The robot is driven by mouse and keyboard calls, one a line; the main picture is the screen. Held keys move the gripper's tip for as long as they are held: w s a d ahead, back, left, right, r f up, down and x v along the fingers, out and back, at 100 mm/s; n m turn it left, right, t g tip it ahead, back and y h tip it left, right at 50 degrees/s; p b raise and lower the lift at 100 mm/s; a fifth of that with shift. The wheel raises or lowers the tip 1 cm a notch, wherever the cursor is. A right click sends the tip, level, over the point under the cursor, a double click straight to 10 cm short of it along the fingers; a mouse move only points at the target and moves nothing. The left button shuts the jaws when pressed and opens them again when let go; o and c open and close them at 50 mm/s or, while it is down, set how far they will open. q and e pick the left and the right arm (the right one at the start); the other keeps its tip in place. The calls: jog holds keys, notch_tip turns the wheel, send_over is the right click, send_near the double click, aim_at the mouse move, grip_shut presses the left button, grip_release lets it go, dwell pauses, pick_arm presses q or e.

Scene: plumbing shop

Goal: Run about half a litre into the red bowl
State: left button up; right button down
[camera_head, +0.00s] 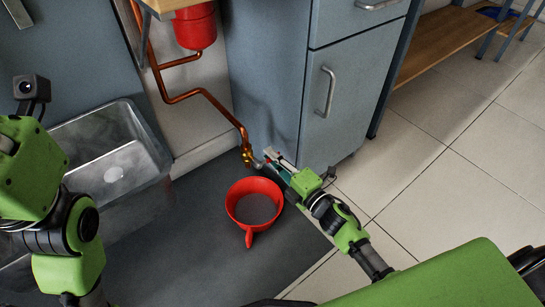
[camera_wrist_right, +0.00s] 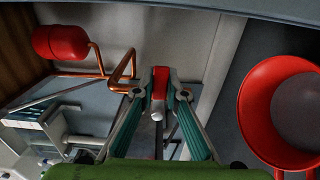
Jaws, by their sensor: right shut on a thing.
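The red bowl (camera_head: 233,207) sits on a dark grey surface, its stub handle toward me; it also shows at the right of the right wrist view (camera_wrist_right: 247,108). Its inside looks grey; I cannot tell whether it holds water. A brass tap (camera_head: 246,156) ends the copper pipe just behind the bowl. My right gripper (camera_head: 274,162) is beside the tap. In the right wrist view my right gripper (camera_wrist_right: 158,98) is shut on a red tap handle (camera_wrist_right: 160,78) with a metal end. I see no water stream. My left arm shows at left, its fingers out of view.
The copper pipe (camera_head: 178,98) runs down from a red tank (camera_head: 195,30). A metal sink basin (camera_head: 108,160) lies at left. A grey-blue cabinet (camera_head: 335,110) stands right behind my right gripper. Pale floor tiles (camera_head: 455,215) are clear at right.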

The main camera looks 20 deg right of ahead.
dwell(0.4)
jog(key=c, duration=2)
grip_release()
jog(key=shift+v, duration=6.05)
jog(key=shift+r, duration=0.15)
